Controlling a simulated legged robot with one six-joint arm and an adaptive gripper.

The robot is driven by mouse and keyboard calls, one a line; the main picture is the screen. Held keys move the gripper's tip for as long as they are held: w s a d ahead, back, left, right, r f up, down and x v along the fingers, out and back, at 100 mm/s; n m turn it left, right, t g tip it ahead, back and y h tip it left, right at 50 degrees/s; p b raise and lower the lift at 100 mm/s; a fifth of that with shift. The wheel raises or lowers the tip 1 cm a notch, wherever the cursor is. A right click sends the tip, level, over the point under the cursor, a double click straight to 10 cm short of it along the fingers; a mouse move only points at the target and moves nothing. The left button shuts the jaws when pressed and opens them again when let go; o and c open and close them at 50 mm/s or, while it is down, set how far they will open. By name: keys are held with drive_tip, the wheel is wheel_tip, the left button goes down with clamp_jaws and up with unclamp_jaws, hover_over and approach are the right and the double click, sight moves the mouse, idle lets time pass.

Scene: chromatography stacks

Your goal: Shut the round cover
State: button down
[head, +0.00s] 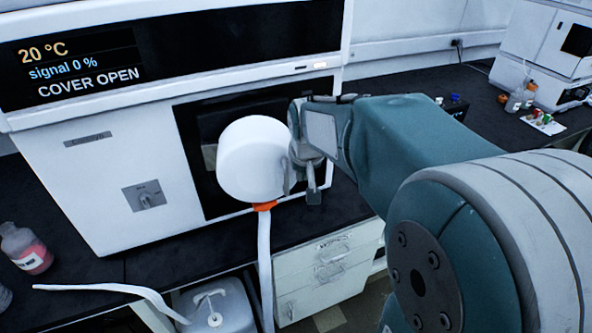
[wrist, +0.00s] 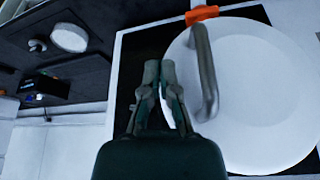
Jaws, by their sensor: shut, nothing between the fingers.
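The round cover (head: 250,160) is a thick white disc standing out in front of the dark recess of the white instrument. The instrument's display (head: 80,65) reads "COVER OPEN". In the wrist view the cover (wrist: 262,100) fills the right side, with a grey bar handle (wrist: 207,72) on its face near its left edge. My gripper (wrist: 160,68) is shut and empty, its fingertips just left of the handle with a gap between them in the picture. In the head view my gripper is at the cover's right edge, where the arm partly hides it.
An orange fitting (head: 264,206) with a white hose (head: 265,260) sits below the cover. A bottle with pink liquid (head: 27,248) stands on the dark bench at left. A container (head: 218,308) stands below. Another instrument (head: 550,45) and small bottles are at the far right.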

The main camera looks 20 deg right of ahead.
drive_tip(key=shift+w+d, duration=0.1)
drive_tip(key=shift+w, duration=0.2)
drive_tip(key=w+d, duration=0.3)
drive_tip(key=w, duration=0.2)
drive_tip(key=shift+d, duration=0.25)
drive_tip(key=shift+w+r, duration=0.1)
